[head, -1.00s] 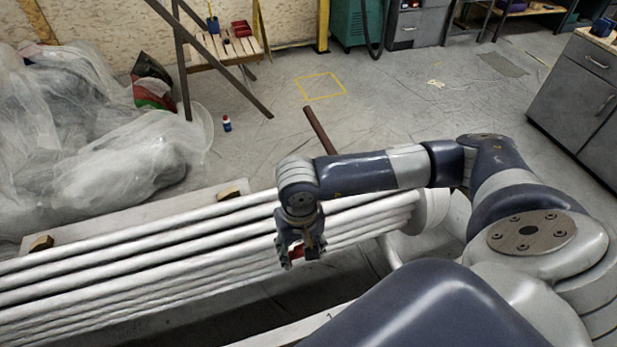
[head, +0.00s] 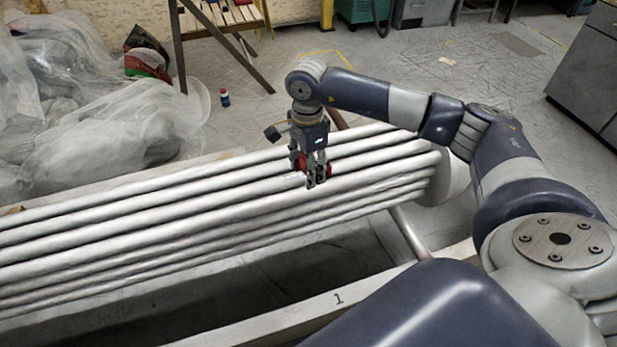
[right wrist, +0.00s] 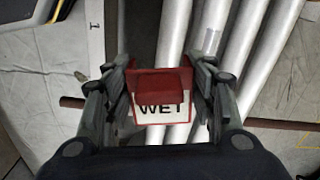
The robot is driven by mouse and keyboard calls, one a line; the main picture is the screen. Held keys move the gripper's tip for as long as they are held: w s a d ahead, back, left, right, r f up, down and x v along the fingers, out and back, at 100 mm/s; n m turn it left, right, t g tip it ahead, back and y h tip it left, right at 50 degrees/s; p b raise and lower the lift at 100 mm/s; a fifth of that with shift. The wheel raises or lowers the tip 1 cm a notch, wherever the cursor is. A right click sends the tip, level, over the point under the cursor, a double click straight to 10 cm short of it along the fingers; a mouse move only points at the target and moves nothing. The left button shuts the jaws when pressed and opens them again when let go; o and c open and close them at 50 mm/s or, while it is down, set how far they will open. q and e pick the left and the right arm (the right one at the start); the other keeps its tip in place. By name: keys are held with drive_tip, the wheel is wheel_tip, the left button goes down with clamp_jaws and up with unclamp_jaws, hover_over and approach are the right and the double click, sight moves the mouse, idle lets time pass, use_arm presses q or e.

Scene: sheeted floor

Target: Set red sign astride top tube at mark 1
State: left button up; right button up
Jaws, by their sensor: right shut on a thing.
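My right gripper (head: 313,182) is shut on the red sign (head: 303,163), over the bundle of long grey tubes (head: 150,215). In the right wrist view the sign (right wrist: 160,82) sits between the fingers, with a white panel reading "WET". The tubes (right wrist: 213,62) pass behind it; I cannot tell whether it touches them. The numeral 1 (head: 338,298) is on the pale front beam, and it also shows in the right wrist view (right wrist: 95,27). A pale patch (right wrist: 211,42) marks one tube. My left gripper is out of view.
Plastic-wrapped heaps (head: 90,120) lie at the left behind the tubes. A small bottle (head: 225,97) and a wooden trestle (head: 222,20) stand at the back. A grey cabinet (head: 590,75) stands at right.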

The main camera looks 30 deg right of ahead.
drive_tip(key=shift+w+d+f+m+b, duration=0.55)
drive_tip(key=shift+w+f+m+b, duration=0.2)
drive_tip(key=shift+m+b, duration=0.2)
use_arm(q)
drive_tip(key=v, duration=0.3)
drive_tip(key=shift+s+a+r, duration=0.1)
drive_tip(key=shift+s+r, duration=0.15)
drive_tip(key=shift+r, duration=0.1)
use_arm(e)
drive_tip(key=shift+w+d+r+m, duration=0.1)
drive_tip(key=shift+m, duration=0.15)
